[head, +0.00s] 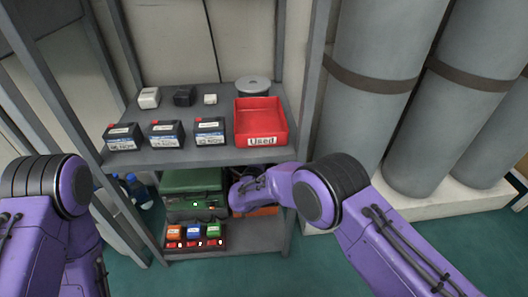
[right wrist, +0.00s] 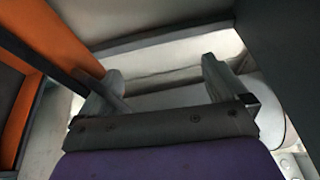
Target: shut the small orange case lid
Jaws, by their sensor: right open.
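The small orange case (head: 265,211) is on the lower shelf, mostly hidden behind my right wrist in the head view. In the right wrist view an orange panel (right wrist: 52,45) with a dark inner side runs along the upper left. Whether this is the lid or the body, and how far the lid stands open, I cannot tell. My right gripper (right wrist: 162,70) is open with nothing between its fingers. Its left finger is close beside the orange edge; contact is unclear. In the head view its fingers are hidden. My left gripper is out of view.
A green case (head: 190,183) stands left of my right wrist, with a rack of small coloured items (head: 195,236) before it. The upper shelf (head: 200,157) above holds batteries and a red "Used" bin (head: 260,118). A shelf post (head: 305,110) and grey cylinders (head: 385,80) are to the right.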

